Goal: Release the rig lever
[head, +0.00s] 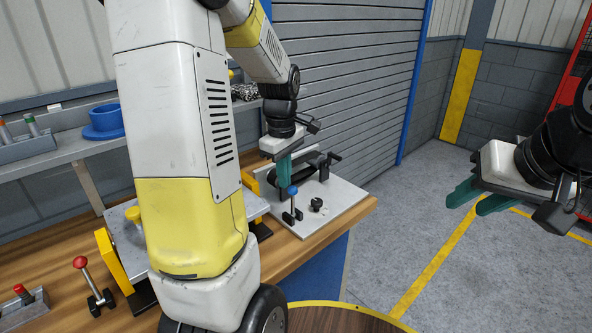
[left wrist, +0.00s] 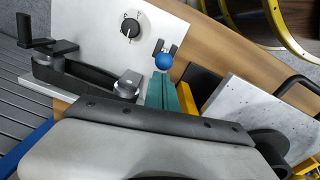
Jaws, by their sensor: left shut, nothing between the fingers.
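My left gripper (head: 284,168) points down over the grey plate (head: 340,203) at the bench's right end. Its teal fingers are shut and empty. A short lever with a blue ball knob (head: 292,190) stands on that plate, just in front of the fingertips. In the left wrist view the blue knob (left wrist: 163,61) is right by the fingertips (left wrist: 165,80); I cannot tell whether they touch it. A red-knobbed lever (head: 80,262) leans on the bench at the left. No label shows which one is the rig lever. My right gripper (head: 477,197) is open and empty over the floor.
A black dial (head: 316,205) sits beside the blue-knobbed lever. Yellow-edged plate stands (head: 112,262) are partly hidden by my arm.

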